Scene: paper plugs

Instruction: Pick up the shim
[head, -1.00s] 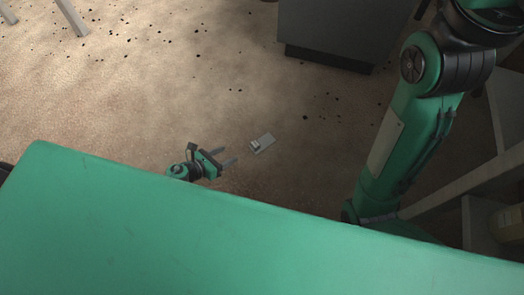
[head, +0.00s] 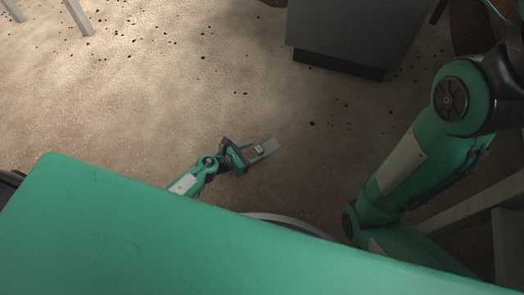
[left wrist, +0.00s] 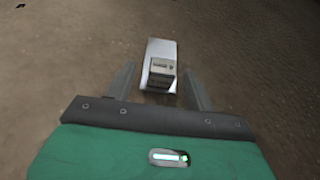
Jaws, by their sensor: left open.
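A flat pale grey plate (head: 273,145) lies on the floor, with a small grey block (head: 258,149) on its near end. I cannot tell whether the shim is the plate, the block or both as one piece. In the left wrist view the plate (left wrist: 162,48) points away from me, and the block (left wrist: 162,74) shows faint print on its face. My left gripper (head: 261,151) is open, its fingers on either side of the block with gaps beside it. The height of the fingertips above the floor is hard to tell. My right gripper is out of view.
A dark grey cabinet (head: 355,30) stands on the floor at the back. Pale legs (head: 78,15) show at the upper left. Small dark specks are scattered over the brown floor (head: 120,110). The floor around the plate is otherwise clear.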

